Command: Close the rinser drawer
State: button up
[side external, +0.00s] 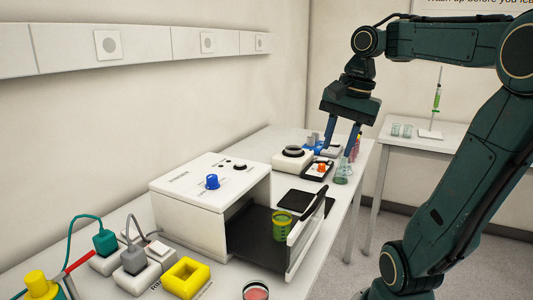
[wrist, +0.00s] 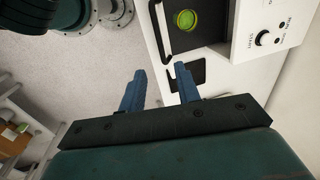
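The rinser (side external: 188,212) is a white box on the bench with a blue knob on top. Its drawer (side external: 301,240) is pulled out to the right, with a dark tray and a light front panel with a dark handle. A green-yellow cup (side external: 282,225) stands in the drawer. My gripper (side external: 339,147) is open and empty, with blue fingers pointing down above the far part of the bench, beyond the drawer and apart from it. In the wrist view, my gripper (wrist: 159,70) shows below the drawer (wrist: 158,28), the cup (wrist: 187,19) and the rinser's control face (wrist: 262,18).
A black pad (side external: 296,198) lies just beyond the drawer. A white device (side external: 292,162), a small dark tray with an orange item (side external: 320,168) and a flask (side external: 342,174) stand near my gripper. Plugs, a yellow block (side external: 187,277) and a red dish (side external: 256,291) are at the near end.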

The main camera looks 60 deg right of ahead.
aim_at(323, 192)
jog(key=shift+w+f, duration=0.35)
jog(key=shift+f, duration=1.5)
jog(key=shift+w+f, duration=0.35)
jog(key=shift+f, duration=1.45)
jog(key=shift+w+f, duration=0.35)
jog(key=shift+f, duration=1.5)
grip_shut()
